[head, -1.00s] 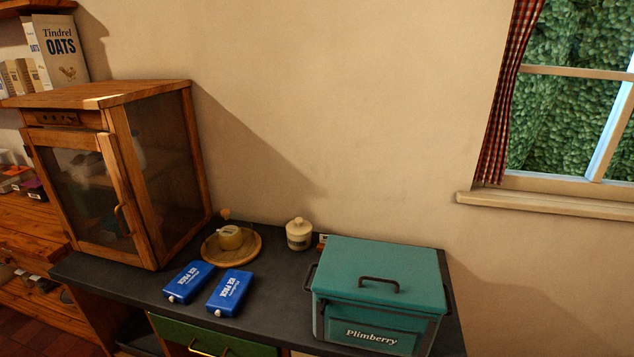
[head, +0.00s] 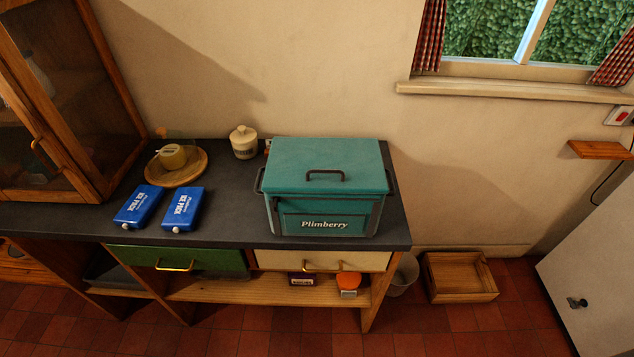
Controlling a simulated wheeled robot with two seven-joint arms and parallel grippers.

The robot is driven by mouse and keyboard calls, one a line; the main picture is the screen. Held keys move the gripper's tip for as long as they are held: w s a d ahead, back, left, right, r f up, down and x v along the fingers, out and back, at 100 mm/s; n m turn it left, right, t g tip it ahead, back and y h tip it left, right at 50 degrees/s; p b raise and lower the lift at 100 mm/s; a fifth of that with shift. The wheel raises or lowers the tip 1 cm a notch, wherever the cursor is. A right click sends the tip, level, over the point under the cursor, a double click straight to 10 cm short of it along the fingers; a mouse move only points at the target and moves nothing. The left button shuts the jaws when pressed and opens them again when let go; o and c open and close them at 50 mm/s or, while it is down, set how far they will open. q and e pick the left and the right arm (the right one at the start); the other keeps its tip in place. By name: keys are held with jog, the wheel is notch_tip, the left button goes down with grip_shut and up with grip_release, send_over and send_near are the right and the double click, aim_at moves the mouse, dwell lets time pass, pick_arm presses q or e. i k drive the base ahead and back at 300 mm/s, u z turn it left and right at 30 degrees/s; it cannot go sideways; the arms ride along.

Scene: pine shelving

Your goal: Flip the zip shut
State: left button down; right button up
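A teal cooler bag (head: 330,188) marked "Plimberry" stands on the right end of the dark counter. Its flat lid (head: 326,165) with a dark handle (head: 325,175) lies down on the body. A dark line runs around the edge where lid and body meet; I cannot make out a zip or its pull at this size. Neither of my grippers shows in the head view.
Two blue ice packs (head: 138,206) (head: 182,209) lie left of the cooler on the counter (head: 232,213). Behind them are a round wooden board (head: 183,177) with a small pot (head: 173,157) and a lidded jar (head: 244,142). A wooden cabinet (head: 118,100) stands at the left.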

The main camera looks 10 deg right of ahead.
aim_at(276, 199)
jog(key=u, duration=0.8)
jog(key=k, duration=0.35)
jog(key=z, duration=1)
